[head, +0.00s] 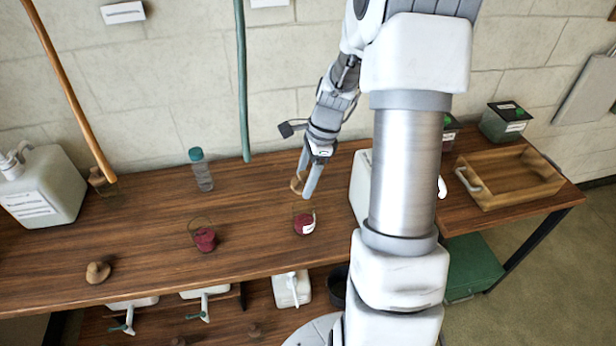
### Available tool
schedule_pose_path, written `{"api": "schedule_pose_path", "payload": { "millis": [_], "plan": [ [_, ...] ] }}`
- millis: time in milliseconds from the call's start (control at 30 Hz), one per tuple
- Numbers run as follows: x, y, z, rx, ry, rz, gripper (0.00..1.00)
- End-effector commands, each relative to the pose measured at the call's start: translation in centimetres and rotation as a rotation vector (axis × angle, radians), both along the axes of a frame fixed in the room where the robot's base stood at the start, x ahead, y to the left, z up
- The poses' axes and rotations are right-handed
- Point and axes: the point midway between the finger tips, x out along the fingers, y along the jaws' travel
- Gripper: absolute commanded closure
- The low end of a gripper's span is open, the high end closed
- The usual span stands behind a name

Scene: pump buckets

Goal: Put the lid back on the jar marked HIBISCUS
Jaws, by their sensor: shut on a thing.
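A small glass jar with dark red contents and a white label (305,224) stands on the wooden bench, just below my gripper in the picture. Its lettering is too small to read. A second glass jar with dark red contents (204,240) stands further left. A tan, cork-like lid (98,272) lies near the bench's front left. My gripper (305,188) points down above the labelled jar and is shut on a tan lid (297,183), mostly hidden by the fingers. The held lid appears apart from the jar.
A clear bottle with a teal cap (202,172) stands behind the jars. A white canister (45,190) and a small jar (103,183) are at left. A wooden tray (510,178) is at right, beyond my arm. The bench (150,235) is clear between the jars.

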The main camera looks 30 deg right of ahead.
Motion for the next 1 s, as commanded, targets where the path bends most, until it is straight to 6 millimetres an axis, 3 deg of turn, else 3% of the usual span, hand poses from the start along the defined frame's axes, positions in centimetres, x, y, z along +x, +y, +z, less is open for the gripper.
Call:
{"api": "schedule_pose_path", "payload": {
  "millis": [267, 1000],
  "plan": [
    [0.1, 0.0, -0.7, 0.002, -0.001, 0.001, 0.75],
    [0.1, 0.0, -6.3, 0.002, -0.001, 0.001, 0.75]
  ]
}}
